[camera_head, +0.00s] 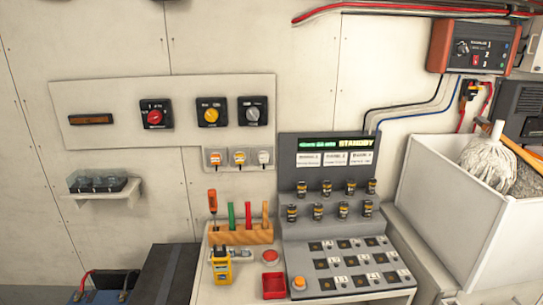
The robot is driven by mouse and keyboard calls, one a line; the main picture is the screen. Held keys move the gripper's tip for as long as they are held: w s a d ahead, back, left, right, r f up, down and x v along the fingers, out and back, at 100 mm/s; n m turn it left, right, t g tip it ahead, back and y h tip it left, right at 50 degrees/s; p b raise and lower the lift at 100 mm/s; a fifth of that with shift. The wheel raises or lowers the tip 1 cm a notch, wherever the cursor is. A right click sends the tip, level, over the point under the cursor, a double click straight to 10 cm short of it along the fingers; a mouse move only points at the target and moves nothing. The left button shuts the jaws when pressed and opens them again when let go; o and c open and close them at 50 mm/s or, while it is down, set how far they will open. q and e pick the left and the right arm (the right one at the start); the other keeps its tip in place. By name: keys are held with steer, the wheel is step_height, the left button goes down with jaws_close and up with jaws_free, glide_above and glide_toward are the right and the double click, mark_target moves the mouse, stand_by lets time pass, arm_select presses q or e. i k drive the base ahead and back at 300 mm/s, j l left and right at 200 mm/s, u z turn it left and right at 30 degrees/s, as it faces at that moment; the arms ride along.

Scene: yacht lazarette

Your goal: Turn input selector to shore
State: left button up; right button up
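Three rotary switches sit on a pale wall panel (90,137): one with a red knob (155,117), one with a yellow knob (211,115) and one with a grey knob (253,114). Each has a dark square plate with lettering too small to read. An orange-red box (440,50) at the upper right also carries a dark knob (462,47) with marks 1, 2 and 3 beside it. I cannot tell from the labels which is the input selector or where shore is. Neither of my grippers is in view.
A grey console (290,240) with a lit screen reading STANDBY (335,144) stands below the panel. Beside it are a wooden tool rack (240,238), a yellow meter (221,268) and a red tray (274,286). A white bin (440,195) with a mop (488,160) is at right.

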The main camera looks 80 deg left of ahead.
mark_target(252, 114)
steer(key=k+j+u, duration=0.2)
steer(key=u, duration=2.8)
steer(key=j, duration=0.1)
